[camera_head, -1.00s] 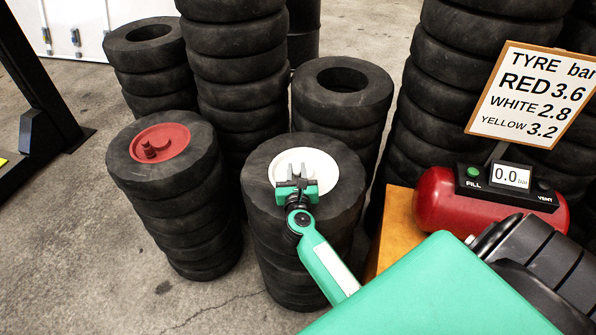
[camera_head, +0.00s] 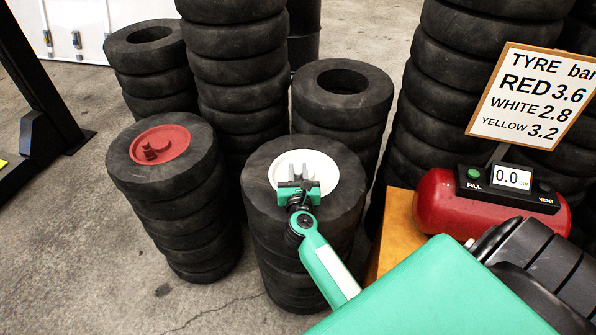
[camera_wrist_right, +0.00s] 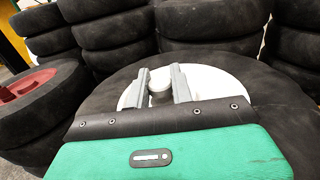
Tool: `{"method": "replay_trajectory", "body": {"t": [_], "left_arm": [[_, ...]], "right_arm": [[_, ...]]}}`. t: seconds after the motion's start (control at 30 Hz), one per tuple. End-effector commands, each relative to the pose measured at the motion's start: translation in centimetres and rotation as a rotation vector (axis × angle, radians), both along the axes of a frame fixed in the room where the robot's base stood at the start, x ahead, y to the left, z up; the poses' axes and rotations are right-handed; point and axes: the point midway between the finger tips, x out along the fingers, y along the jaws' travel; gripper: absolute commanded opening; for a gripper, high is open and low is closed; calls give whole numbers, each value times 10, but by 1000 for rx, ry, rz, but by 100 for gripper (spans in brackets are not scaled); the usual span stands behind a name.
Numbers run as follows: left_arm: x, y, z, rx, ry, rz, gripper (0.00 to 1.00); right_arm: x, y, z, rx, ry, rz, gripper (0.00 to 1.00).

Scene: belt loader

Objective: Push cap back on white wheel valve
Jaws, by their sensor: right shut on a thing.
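The white wheel (camera_head: 343,171) lies flat in the top tyre of the front middle stack. My right gripper (camera_head: 316,160) is over the wheel's middle, its fingers pointing to the far side. In the right wrist view, the fingers of my right gripper (camera_wrist_right: 160,84) close around a small grey-white rounded piece, the cap (camera_wrist_right: 159,82), above the white wheel (camera_wrist_right: 222,88). The valve itself is hidden or cannot be told from the cap, so I cannot tell whether the cap sits on it. My left gripper is out of view.
A red wheel (camera_head: 172,142) lies in the tyre stack to the left. Taller tyre stacks (camera_head: 240,85) stand behind. At right are a red compressor (camera_head: 445,203) reading 0.0 and a pressure sign (camera_head: 532,92). Open floor (camera_head: 80,240) lies at the left.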

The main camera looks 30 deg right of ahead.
Motion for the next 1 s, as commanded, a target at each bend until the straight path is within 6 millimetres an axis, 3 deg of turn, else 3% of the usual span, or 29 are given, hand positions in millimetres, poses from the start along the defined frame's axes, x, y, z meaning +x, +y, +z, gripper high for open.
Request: {"method": "replay_trajectory", "body": {"t": [1.0], "left_arm": [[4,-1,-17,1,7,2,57]], "right_arm": [[-2,-2,-18,3,9,-7,0]]}}
